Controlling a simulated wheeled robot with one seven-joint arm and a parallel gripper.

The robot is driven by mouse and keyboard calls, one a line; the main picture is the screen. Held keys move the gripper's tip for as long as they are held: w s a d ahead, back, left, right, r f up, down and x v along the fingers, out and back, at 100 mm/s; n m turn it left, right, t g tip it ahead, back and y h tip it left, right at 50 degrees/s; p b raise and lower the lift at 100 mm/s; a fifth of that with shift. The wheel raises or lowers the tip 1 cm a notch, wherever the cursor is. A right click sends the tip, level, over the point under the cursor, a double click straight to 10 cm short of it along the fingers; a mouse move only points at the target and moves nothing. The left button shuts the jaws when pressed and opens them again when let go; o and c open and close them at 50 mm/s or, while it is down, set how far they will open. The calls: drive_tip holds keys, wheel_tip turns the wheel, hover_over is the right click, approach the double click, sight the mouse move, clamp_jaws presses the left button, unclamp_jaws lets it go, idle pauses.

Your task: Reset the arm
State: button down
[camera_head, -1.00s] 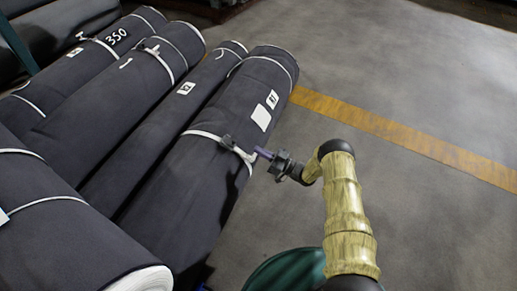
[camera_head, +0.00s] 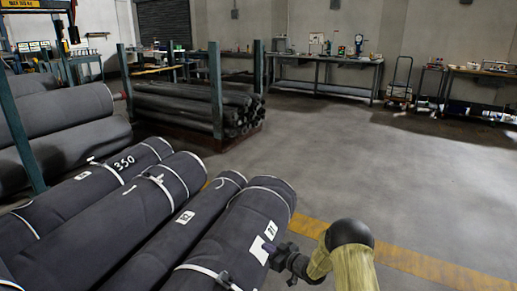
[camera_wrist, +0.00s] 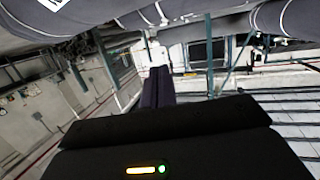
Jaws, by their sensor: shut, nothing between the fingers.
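My gripper (camera_head: 268,247) is at the end of my arm in the head view, beside the nearest dark grey roll (camera_head: 232,238). It appears in front of a white label (camera_head: 259,249) on that roll; I cannot tell whether it touches. In the wrist view, the dark fingers (camera_wrist: 158,88) are together with nothing held between them. My arm is bent, with its dark elbow joint raised at the lower right of the head view.
Several grey rolls with white straps lie at the left. A rack of rolls (camera_head: 190,108) and workbenches (camera_head: 325,75) stand farther back. A yellow floor line (camera_head: 420,264) crosses behind my arm. The grey floor (camera_head: 400,170) at middle and right is clear.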

drive_tip(key=s+d+r+m+g+h+p, duration=0.1)
drive_tip(key=s+d+r+m+h+p, duration=0.1)
drive_tip(key=s+d+r+h, duration=0.45)
drive_tip(key=s+d+r+m+g+h+p, duration=0.1)
drive_tip(key=s+d+r+m+g+h, duration=0.2)
drive_tip(key=r, duration=0.6)
drive_tip(key=s+d+r+m+g+h+p, duration=0.15)
drive_tip(key=s+r, duration=0.25)
drive_tip(key=s, duration=1)
drive_tip(key=s+d+r+m+g+p, duration=0.1)
drive_tip(key=s+r+m+g+p, duration=0.15)
drive_tip(key=s, duration=1.05)
wheel_tip(320, 180, up, 38)
drive_tip(key=s+p, duration=0.1)
drive_tip(key=p, duration=3.6)
drive_tip(key=shift+a+r+g, duration=0.2)
drive_tip(key=shift+r+g, duration=0.05)
drive_tip(key=shift+g, duration=0.15)
drive_tip(key=c, duration=1.3)
unclamp_jaws()
drive_tip(key=shift+c, duration=0.2)
